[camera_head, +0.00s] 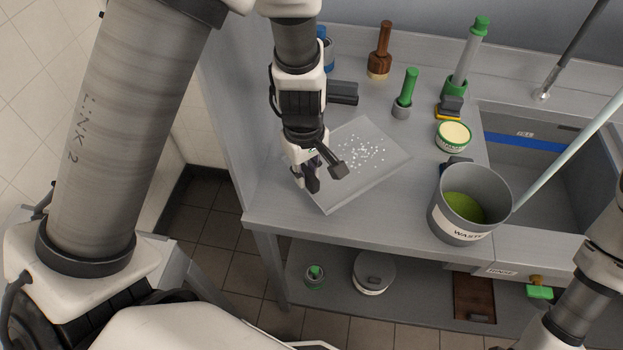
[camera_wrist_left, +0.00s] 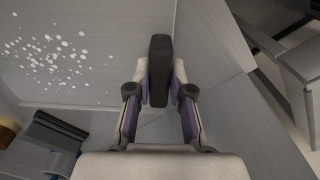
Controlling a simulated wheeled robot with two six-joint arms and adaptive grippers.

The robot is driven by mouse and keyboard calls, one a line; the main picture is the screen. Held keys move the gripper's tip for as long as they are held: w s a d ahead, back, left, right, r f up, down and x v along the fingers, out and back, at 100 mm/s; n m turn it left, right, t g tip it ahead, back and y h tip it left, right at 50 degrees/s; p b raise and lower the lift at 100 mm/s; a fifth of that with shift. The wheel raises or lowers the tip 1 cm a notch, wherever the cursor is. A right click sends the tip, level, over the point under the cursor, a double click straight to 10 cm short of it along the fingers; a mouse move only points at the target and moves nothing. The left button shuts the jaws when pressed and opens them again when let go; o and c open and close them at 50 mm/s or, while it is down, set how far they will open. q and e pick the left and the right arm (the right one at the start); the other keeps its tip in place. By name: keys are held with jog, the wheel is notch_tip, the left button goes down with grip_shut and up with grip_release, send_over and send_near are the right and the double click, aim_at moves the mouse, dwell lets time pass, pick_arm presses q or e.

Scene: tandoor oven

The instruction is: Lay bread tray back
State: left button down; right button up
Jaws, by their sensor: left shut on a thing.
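The bread tray (camera_head: 382,148) is a flat, pale grey tray with many small white specks on it. It lies on or just above the left part of the steel counter, turned at an angle. It also shows in the left wrist view (camera_wrist_left: 110,25). My left gripper (camera_head: 322,180) is at the tray's left edge. Its fingers (camera_wrist_left: 159,75) are closed together around a dark piece at that edge. I cannot tell whether the tray touches the counter all over. Part of my right arm shows at the lower right, but its gripper does not.
A grey waste bin (camera_head: 455,228) stands right of the tray, by the sink (camera_head: 540,160). A round tub (camera_head: 453,136), green-handled tool (camera_head: 405,95) and brown wooden tool (camera_head: 380,55) stand behind. A lower shelf (camera_head: 330,295) holds a round lidded pot (camera_head: 374,275).

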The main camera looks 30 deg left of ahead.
pick_arm(q)
jog(key=f, duration=0.3)
jog(key=shift+s+d+b, duration=0.1)
jog(key=shift+s+b, duration=0.1)
jog(key=shift+b, duration=0.1)
jog(key=shift+w+f, duration=0.1)
jog(key=shift+f, duration=0.15)
jog(key=c, duration=1.1)
grip_release()
jog(key=shift+o, duration=0.2)
jog(key=r+p, duration=0.1)
jog(key=r, duration=1.1)
jog(key=shift+s+r, duration=0.1)
jog(key=shift+s, duration=0.1)
jog(key=shift+r, duration=0.1)
